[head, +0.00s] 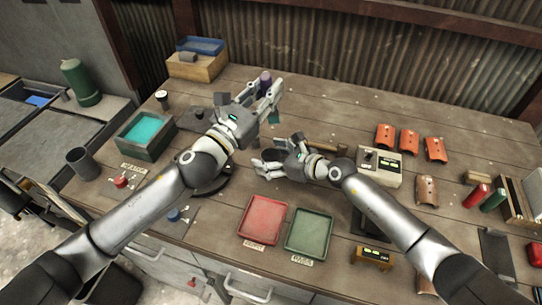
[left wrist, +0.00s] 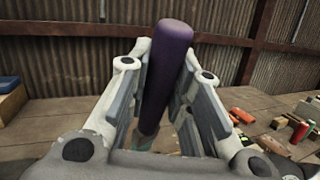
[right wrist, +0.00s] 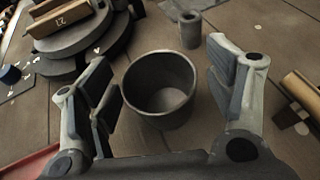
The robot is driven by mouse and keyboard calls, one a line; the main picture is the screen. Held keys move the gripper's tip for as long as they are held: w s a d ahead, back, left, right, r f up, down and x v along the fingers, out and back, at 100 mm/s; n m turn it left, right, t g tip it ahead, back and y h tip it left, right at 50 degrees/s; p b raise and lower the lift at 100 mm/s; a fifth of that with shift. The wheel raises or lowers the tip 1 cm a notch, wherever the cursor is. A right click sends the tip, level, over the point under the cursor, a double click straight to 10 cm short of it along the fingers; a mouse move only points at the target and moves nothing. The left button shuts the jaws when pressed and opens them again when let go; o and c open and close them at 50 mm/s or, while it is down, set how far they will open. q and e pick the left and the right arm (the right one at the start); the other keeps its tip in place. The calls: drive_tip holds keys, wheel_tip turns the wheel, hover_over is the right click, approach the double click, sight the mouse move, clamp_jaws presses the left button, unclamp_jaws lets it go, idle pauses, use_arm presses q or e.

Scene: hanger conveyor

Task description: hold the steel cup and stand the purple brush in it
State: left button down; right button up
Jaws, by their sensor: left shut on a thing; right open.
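The purple brush (head: 265,77) is held above the table by my left gripper (head: 270,92). In the left wrist view the purple handle (left wrist: 168,62) rises upright, slightly tilted, between the two fingers; its lower end is mostly hidden. My right gripper (head: 262,160) is open, low over the table, below and in front of the left one. In the right wrist view a dark grey steel cup (right wrist: 160,88) stands upright, mouth up and empty, between the open fingers with gaps on both sides.
A small grey cylinder (right wrist: 190,30) stands beyond the cup. Dark discs with wooden blocks (right wrist: 65,22) are to its left, a wooden handle (head: 325,146) to its right. The red tray (head: 263,220) and green tray (head: 309,234) lie in front. A dark canister (head: 82,162) stands far left.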

drive_tip(key=shift+c, duration=0.2)
drive_tip(key=c, duration=1.1)
use_arm(q)
drive_tip(key=shift+s+d+f+g+y, duration=0.1)
drive_tip(key=shift+f+g+y, duration=0.3)
drive_tip(key=shift+g, duration=0.1)
drive_tip(key=shift+s+f+n+g+y, duration=0.15)
drive_tip(key=shift+f+n+g+y, duration=0.2)
drive_tip(key=shift+f, duration=0.45)
wheel_tip(320, 180, down, 10)
drive_tip(key=shift+r, duration=0.15)
